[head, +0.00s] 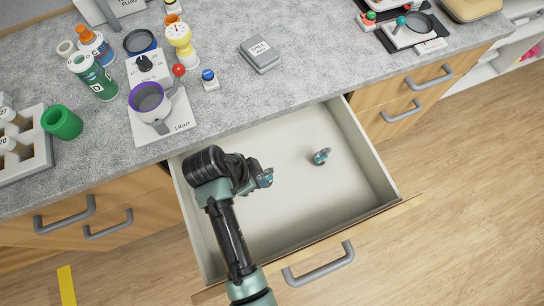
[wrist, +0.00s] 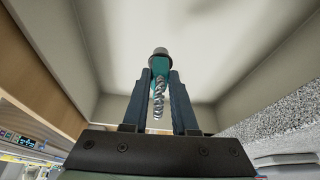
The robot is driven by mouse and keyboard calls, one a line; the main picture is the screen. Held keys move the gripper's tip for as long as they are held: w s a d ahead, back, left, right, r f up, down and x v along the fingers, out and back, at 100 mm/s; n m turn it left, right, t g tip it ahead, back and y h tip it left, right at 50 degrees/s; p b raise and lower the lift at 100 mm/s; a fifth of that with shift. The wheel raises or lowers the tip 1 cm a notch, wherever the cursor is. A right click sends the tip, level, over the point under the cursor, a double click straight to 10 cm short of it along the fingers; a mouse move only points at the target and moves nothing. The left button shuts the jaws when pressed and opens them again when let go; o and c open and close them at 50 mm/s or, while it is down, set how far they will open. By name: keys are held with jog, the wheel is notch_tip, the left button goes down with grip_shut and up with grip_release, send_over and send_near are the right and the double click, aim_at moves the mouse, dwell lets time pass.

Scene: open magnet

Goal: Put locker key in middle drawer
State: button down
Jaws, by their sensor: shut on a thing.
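The middle drawer (head: 335,190) stands pulled open in the head view, between closed drawers to left and right. Its pale inside also fills the wrist view (wrist: 225,60). My gripper (head: 264,178) reaches inside the drawer outline. In the wrist view my gripper (wrist: 161,82) is shut on a small teal thing with a grey end and a twisted metal shaft, which I take for the locker key (wrist: 160,66). A similar small teal and grey thing (head: 321,156) shows against the drawer's floor, apart from my gripper.
The grey speckled counter (head: 285,95) above holds a purple-rimmed cup (head: 149,100), a grey box (head: 259,53), several bottles and a vial rack (head: 30,155). The drawer's front with its grey handle (head: 318,265) juts out over the wooden floor. The rest of the drawer floor looks bare.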

jog(key=shift+w+r+m, duration=0.1)
jog(key=shift+m, duration=0.3)
jog(key=shift+d+f, duration=0.1)
jog(key=shift+f, duration=0.2)
send_over(262, 194)
notch_tip(262, 194, down, 9)
jog(key=shift+b, duration=0.4)
jog(key=shift+f, duration=0.1)
jog(key=c, duration=0.7)
grip_release()
